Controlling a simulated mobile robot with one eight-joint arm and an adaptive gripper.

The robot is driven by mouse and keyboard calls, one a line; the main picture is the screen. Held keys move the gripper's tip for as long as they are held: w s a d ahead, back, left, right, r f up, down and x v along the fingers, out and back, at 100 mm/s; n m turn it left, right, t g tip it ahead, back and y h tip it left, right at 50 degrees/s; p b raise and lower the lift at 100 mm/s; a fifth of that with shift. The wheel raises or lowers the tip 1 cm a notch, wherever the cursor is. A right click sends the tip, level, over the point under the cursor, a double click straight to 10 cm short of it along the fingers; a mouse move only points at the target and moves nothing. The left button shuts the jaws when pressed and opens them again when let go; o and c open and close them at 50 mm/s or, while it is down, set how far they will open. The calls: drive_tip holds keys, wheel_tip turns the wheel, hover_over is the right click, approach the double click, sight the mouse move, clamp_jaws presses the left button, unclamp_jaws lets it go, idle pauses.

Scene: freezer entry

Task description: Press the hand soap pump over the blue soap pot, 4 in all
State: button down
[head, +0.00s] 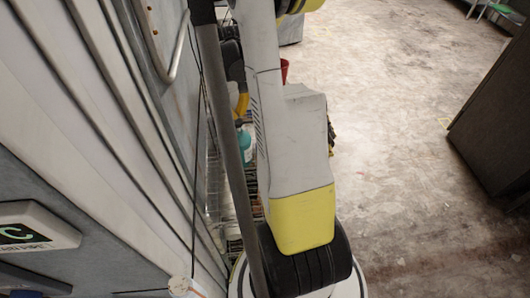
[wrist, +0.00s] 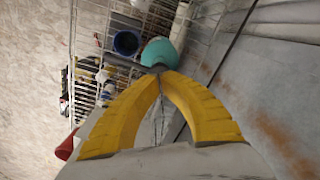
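My gripper (wrist: 158,70) has yellow fingers that meet at their tips in the wrist view, with nothing clearly held between them. A rounded teal thing (wrist: 160,51) shows just beyond the fingertips; it may be the hand soap, but its pump is not clear, and I cannot tell whether the tips touch it. A blue round pot (wrist: 126,43), seen into its open top, is left of the teal thing on a white wire rack (wrist: 84,50). In the head view a teal thing (head: 244,141) shows partly behind my arm, below a yellow finger (head: 241,104).
Several small dark and yellow items (wrist: 86,72) sit on the rack. A red thing (wrist: 66,146) is at lower left in the wrist view. A ribbed pale wall (head: 100,110) is close on the left. Open floor (head: 400,130) lies right, with a dark cabinet (head: 495,120) beyond.

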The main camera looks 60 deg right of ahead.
sight(238, 121)
drive_tip(key=shift+f+b, duration=1.85)
drive_tip(key=shift+f, duration=0.3)
drive_tip(key=shift+r, duration=0.1)
drive_tip(key=shift+r+p, duration=1.6)
drive_tip(key=shift+r, duration=0.9)
drive_tip(key=shift+f, duration=0.2)
